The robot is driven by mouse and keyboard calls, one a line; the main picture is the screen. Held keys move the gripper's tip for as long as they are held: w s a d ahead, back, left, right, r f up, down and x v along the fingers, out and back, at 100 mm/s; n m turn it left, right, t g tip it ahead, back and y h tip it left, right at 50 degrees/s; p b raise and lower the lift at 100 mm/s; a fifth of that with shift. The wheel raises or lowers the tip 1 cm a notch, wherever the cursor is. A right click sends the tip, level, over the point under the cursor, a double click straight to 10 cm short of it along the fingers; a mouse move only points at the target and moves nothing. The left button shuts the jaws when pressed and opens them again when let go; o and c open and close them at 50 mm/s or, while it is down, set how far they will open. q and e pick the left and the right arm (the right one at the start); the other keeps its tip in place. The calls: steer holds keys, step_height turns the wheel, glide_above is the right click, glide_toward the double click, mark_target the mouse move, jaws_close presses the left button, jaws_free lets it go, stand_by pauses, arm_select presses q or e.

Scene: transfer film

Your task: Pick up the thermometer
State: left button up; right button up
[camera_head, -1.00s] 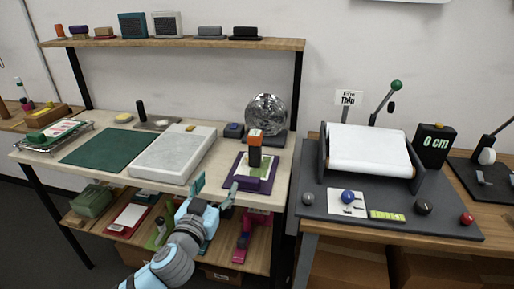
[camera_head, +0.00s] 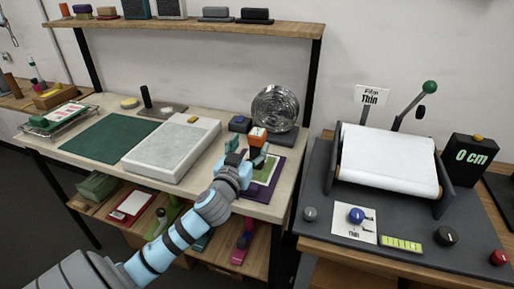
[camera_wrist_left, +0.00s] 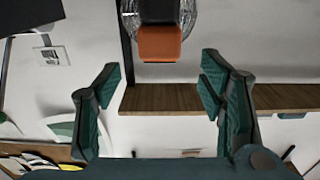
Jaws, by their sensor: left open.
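An orange-topped, dark-bodied upright device, which I take to be the thermometer (camera_head: 257,136), stands above a purple pad (camera_head: 280,165) near the right end of the cream table. My left gripper (camera_head: 247,150) is open right at it and hides its lower part. In the left wrist view, the thermometer's orange end (camera_wrist_left: 160,43) shows at the top centre, in the gap between the green fingers (camera_wrist_left: 165,80) and beyond their tips. No grip on it shows. My right gripper is not in view.
A silver ribbed disc (camera_head: 275,107) stands just behind the thermometer, with a small blue-topped block (camera_head: 240,124) beside it. A pale slab (camera_head: 165,155) and a green mat (camera_head: 105,140) lie left. A roller station (camera_head: 390,160) stands right.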

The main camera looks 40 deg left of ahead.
mark_target(255, 139)
arm_select(q)
steer(key=x, duration=0.7)
steer(key=shift+w+f, duration=0.25)
steer(key=shift+s, duration=0.1)
jaws_close()
